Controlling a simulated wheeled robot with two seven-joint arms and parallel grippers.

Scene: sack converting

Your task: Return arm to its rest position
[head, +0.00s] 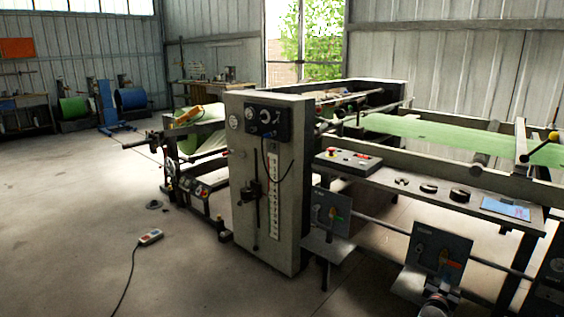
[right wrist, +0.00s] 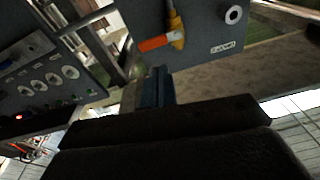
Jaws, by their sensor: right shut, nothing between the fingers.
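My right gripper (head: 436,302) shows at the bottom edge of the head view, low in front of the machine's side, partly cut off by the frame. Its dark body fills the lower part of the right wrist view (right wrist: 158,88). Its fingers are shut with nothing between them. A grey panel with an orange and yellow handle (right wrist: 165,40) shows ahead in the right wrist view. My left gripper is in neither view.
A tall grey machine column (head: 265,200) stands mid-view. A bench (head: 450,190) holds a button box (head: 347,160) and several black rings. Another dark panel (head: 331,212) is left of my gripper. A corded pendant (head: 150,237) lies on open floor at left.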

